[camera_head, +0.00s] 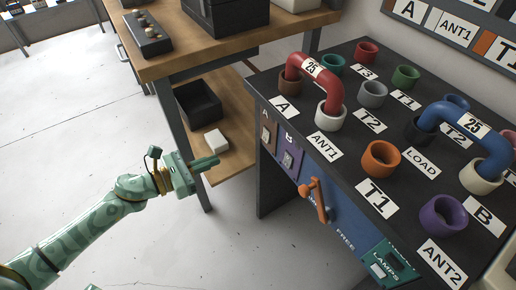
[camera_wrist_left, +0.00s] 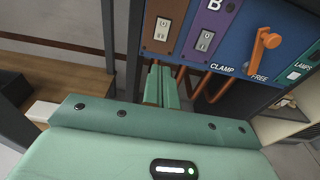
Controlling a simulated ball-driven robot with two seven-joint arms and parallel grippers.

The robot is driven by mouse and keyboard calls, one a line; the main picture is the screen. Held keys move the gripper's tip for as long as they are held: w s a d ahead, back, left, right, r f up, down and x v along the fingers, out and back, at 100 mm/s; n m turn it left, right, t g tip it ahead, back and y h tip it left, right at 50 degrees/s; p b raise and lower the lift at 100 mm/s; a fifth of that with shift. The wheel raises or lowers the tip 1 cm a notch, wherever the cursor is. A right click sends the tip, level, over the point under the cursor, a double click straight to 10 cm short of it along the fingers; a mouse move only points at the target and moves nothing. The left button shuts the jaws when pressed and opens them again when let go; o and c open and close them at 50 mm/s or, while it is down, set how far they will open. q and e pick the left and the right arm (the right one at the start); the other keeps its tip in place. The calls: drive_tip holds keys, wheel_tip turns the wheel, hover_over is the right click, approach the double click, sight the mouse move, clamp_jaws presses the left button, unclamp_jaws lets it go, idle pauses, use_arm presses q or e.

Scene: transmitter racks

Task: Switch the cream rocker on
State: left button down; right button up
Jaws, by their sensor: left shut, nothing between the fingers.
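The blue front panel carries three small pale rockers. One is on a brown plate (camera_head: 268,132), one on a purple plate (camera_head: 291,158) marked B, and one on the teal LAMPS plate (camera_head: 392,262). All look whitish to cream, so I cannot tell by colour alone which is the cream one. In the left wrist view the brown-plate rocker (camera_wrist_left: 162,29) and the purple-plate rocker (camera_wrist_left: 205,41) show clearly; the LAMPS rocker (camera_wrist_left: 293,76) is at the right edge. My left gripper (camera_head: 206,163) is shut and empty, left of the panel and apart from it.
An orange clamp lever (camera_head: 315,195) sticks out from the panel between the purple and teal plates. Above, the black patch top (camera_head: 345,75) holds coloured sockets and red and blue links. A wooden bench (camera_head: 190,45) with a lower shelf stands to the left.

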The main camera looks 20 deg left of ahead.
sight(264, 140)
use_arm(q)
drive_tip(key=shift+r, duration=0.2)
use_arm(e)
drive_tip(key=shift+r, duration=0.1)
use_arm(q)
drive_tip(key=b+x, duration=0.2)
drive_tip(key=x, duration=1.1)
drive_tip(key=shift+w+d+f, duration=0.1)
drive_tip(key=shift+w+d, duration=0.15)
drive_tip(key=shift+w, duration=0.15)
use_arm(e)
drive_tip(key=shift+w+d+f+n, duration=0.15)
drive_tip(key=shift+w+d+f, duration=0.05)
drive_tip(key=shift+d+f, duration=0.2)
drive_tip(key=shift+w+d+f+n, duration=0.15)
drive_tip(key=shift+d+f, duration=0.1)
drive_tip(key=shift+d, duration=0.25)
drive_tip(key=shift+s+a, duration=0.1)
drive_tip(key=shift+a, duration=0.05)
